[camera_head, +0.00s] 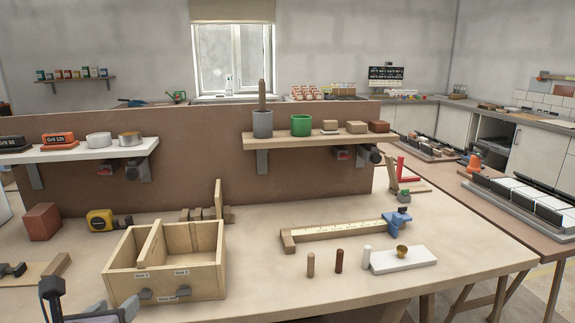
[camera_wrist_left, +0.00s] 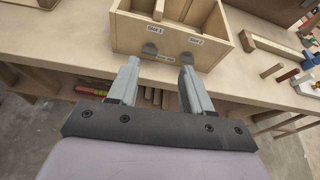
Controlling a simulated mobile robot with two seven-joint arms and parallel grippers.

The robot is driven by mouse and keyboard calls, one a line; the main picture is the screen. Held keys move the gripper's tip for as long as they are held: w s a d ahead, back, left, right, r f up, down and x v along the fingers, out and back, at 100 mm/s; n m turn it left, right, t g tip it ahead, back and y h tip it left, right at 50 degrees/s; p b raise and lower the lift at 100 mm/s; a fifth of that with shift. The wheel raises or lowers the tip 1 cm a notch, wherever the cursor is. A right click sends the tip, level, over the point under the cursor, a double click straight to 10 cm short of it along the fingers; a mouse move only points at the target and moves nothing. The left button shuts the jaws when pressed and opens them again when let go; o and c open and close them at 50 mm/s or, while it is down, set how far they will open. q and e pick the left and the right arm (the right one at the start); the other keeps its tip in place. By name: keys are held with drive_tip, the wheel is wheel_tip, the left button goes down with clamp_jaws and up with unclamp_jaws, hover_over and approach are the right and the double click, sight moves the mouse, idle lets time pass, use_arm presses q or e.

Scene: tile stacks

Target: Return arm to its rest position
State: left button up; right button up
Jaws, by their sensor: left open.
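My left gripper (camera_wrist_left: 158,85) is open and empty in the left wrist view, with two grey fingers apart. It is in front of a wooden two-compartment box (camera_wrist_left: 128,38), near the bench's front edge. In the head view parts of my left arm and gripper show at the bottom left, in front of the same box (camera_head: 196,278). The box has a label and a dark grey knob on each half of its front. My right gripper is in neither view.
The workbench (camera_head: 260,235) holds a red-brown block (camera_head: 42,222), a yellow tape measure (camera_head: 101,220), a ruler jig (camera_head: 340,231), short pegs (camera_head: 310,264) and a white block (camera_head: 403,259). Shelves (camera_head: 315,139) hang on the back panel. The bench's middle is clear.

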use_arm(q)
drive_tip(key=s+d+f+n+g+h, duration=0.1)
drive_tip(key=s+d+f+n+h, duration=0.2)
drive_tip(key=d+f+n, duration=0.4)
drive_tip(key=s+d+f+n+g+h, duration=0.15)
drive_tip(key=d+f+n, duration=0.25)
drive_tip(key=f+n, duration=0.4)
drive_tip(key=s+f+n+p, duration=0.1)
drive_tip(key=s+f+n, duration=0.8)
drive_tip(key=n, duration=0.6)
drive_tip(key=shift+s+f+n, duration=0.3)
drive_tip(key=shift+s, duration=0.85)
